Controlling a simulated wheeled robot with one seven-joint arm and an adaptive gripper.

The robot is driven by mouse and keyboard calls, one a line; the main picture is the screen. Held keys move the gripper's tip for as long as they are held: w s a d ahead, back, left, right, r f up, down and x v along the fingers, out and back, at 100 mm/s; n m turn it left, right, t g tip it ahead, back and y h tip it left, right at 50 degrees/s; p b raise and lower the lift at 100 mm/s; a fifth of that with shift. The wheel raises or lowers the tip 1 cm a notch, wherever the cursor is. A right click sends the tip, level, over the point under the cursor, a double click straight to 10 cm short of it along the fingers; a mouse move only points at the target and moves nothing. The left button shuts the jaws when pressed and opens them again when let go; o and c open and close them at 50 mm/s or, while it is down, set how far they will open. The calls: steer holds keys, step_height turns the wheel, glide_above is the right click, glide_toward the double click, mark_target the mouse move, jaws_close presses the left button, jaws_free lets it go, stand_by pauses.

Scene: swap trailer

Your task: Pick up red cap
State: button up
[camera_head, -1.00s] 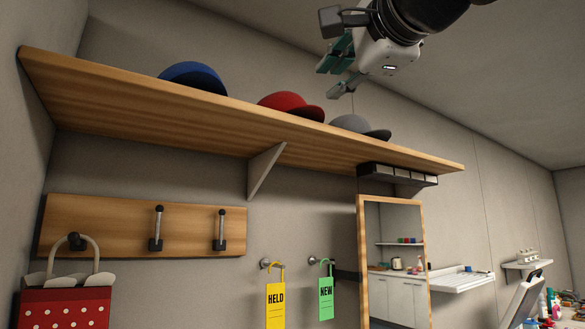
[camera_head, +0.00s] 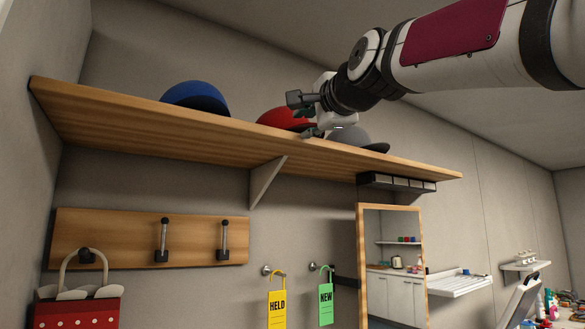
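The red cap (camera_head: 277,118) sits on the wooden wall shelf (camera_head: 240,132), between the blue cap and the grey cap. My gripper (camera_head: 309,123) is down at the shelf, at the right side of the red cap, and overlaps its edge in the picture. The fingers are small and partly hidden, so I cannot tell whether they are open or shut, or whether they touch the cap. The red cap's right part and brim are partly covered by my gripper.
A blue cap (camera_head: 196,97) is on the shelf to the left. A grey cap (camera_head: 352,137) is close by on the right, just below my gripper's body. Below the shelf are a hook board (camera_head: 120,238), a yellow tag (camera_head: 277,308), a green tag (camera_head: 326,303) and a mirror (camera_head: 362,250).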

steer(key=shift+w, duration=0.15)
jaws_close()
